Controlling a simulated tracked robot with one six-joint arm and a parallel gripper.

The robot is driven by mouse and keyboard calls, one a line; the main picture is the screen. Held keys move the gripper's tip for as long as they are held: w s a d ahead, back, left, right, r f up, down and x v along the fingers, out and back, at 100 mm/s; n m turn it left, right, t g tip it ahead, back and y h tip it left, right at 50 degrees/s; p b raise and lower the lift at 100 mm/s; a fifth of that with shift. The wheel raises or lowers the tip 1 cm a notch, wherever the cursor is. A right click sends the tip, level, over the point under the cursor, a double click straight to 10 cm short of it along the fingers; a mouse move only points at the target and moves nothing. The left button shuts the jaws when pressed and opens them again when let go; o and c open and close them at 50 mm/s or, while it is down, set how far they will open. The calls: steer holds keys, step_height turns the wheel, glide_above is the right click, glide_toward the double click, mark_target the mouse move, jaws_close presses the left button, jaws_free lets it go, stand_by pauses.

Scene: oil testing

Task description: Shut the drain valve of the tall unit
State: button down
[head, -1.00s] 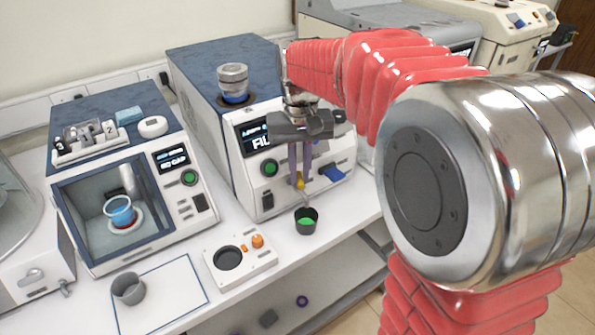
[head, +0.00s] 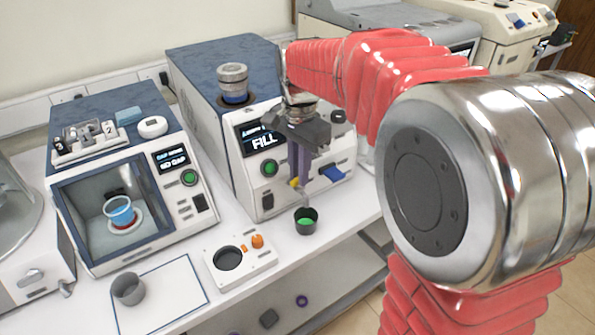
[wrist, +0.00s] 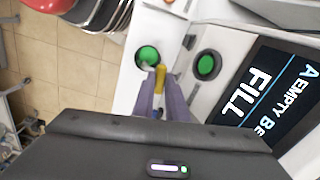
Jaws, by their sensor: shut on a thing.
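The tall unit (head: 210,100) stands in the middle of the bench, its screen (head: 262,138) reading FILL. Its drain valve has a yellow handle (head: 293,183) low on the front, which also shows in the wrist view (wrist: 160,73). My gripper (head: 298,176) points down in front of the unit, its purple fingers shut on the yellow handle. The fingers hide part of the handle and the spout. In the wrist view, my fingertips (wrist: 161,90) sit on both sides of the handle. A dark cup with green inside (head: 306,220) stands just below the valve.
A shorter unit (head: 120,170) with an open chamber stands at left.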

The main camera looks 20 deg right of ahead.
steer(key=shift+s+m, duration=0.1)
steer(key=shift+m, duration=1)
steer(key=shift+d, duration=0.1)
steer(key=c, duration=1.8)
jaws_free()
steer(key=shift+o, duration=0.2)
steer(key=shift+r, duration=0.55)
step_height(320, 180, up, 13)
steer(key=shift+f, duration=0.2)
